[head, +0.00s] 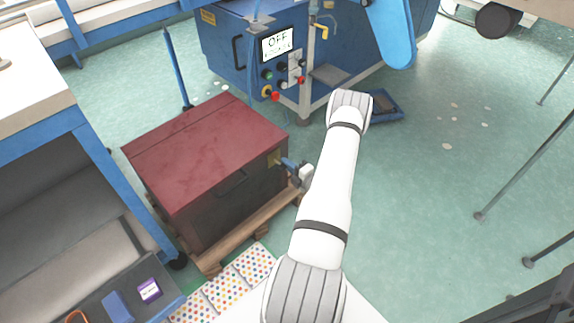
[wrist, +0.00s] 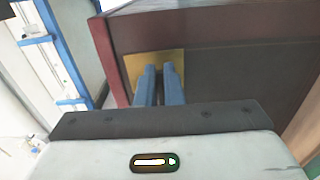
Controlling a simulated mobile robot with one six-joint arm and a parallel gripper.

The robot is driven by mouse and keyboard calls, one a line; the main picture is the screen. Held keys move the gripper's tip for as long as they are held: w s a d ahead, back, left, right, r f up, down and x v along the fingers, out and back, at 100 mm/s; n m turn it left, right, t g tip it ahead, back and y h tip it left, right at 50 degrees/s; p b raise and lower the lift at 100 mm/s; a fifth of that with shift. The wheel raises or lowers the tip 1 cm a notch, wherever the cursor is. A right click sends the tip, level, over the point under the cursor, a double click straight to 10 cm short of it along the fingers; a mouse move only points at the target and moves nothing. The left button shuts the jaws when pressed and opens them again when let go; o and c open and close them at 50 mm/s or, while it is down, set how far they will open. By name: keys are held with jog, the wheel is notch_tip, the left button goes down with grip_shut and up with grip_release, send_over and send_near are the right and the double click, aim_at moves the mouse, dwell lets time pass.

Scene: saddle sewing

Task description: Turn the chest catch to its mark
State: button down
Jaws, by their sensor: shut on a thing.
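The chest (head: 205,160) has a dark red lid and a dark front, and it stands on a wooden pallet. In the wrist view its dark side (wrist: 230,75) fills the upper right. A brass plate (wrist: 154,62) is fixed near the chest's edge; it also shows in the head view (head: 274,157). My gripper (wrist: 160,70) has its two blue fingers at the plate, shut on the catch. The fingers hide the catch, so its angle and its mark cannot be made out. In the head view my gripper (head: 286,163) reaches the chest's right end.
A blue machine (head: 225,45) with a display reading OFF stands behind the chest. A blue tray (head: 385,106) lies on the floor by it. A workbench (head: 95,130) stands at left. Dotted sheets (head: 225,287) lie in front of the pallet. The floor at right is mostly open.

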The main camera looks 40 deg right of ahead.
jog(key=shift+f, duration=0.1)
jog(key=c, duration=1.6)
grip_release()
jog(key=shift+o, duration=0.2)
jog(key=shift+s, duration=0.1)
jog(key=s+p, duration=0.2)
jog(key=s, duration=0.5)
jog(key=shift+s+d, duration=0.3)
jog(key=shift+s, duration=0.05)
